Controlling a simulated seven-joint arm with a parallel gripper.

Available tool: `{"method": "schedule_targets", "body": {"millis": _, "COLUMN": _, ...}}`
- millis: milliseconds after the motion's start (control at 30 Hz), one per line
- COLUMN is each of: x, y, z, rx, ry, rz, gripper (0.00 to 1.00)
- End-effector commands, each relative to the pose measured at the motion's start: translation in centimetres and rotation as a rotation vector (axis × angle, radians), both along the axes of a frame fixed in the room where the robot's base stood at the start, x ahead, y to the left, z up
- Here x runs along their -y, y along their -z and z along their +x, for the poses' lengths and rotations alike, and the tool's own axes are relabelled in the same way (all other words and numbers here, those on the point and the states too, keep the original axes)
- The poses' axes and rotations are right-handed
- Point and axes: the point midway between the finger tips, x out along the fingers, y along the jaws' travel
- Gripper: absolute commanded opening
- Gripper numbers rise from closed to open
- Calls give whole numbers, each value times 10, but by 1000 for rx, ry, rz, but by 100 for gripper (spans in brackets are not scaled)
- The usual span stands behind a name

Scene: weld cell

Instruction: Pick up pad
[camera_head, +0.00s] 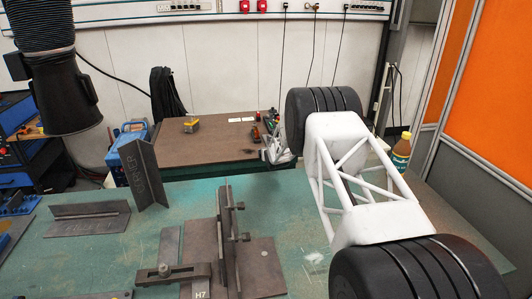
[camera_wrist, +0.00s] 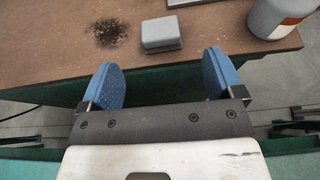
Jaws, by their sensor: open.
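A small grey block with rounded edges, which looks like the pad (camera_wrist: 166,35), lies on the brown tabletop in the wrist view, near the table's edge. My gripper (camera_wrist: 165,82) is open, with its two blue finger faces wide apart and nothing between them. The block lies beyond the fingertips, roughly centred on the gap and apart from both fingers. In the head view, a small yellow and grey block (camera_head: 191,125) sits on the brown table at the back; I cannot tell if it is the same block. My gripper (camera_head: 278,150) shows small by that table's right end, partly hidden by my arm.
In the wrist view, a grey bottle with an orange label (camera_wrist: 282,15) stands right of the block, and a dark patch of grit (camera_wrist: 110,33) lies left. The green bench (camera_head: 90,260) in front carries steel plates, an angle piece (camera_head: 145,172) and a clamp (camera_head: 170,272).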

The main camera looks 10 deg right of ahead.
Motion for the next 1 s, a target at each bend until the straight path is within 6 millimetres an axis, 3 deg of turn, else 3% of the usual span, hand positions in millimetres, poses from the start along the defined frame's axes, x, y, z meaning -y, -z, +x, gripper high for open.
{"method": "schedule_targets", "body": {"millis": 600, "x": 0, "y": 9, "z": 23, "rx": -1, "ry": 0, "rz": 1, "gripper": 87}}
{"method": "schedule_targets", "body": {"millis": 1000, "x": 0, "y": 10, "z": 24, "rx": -1, "ry": 0, "rz": 1, "gripper": 87}}
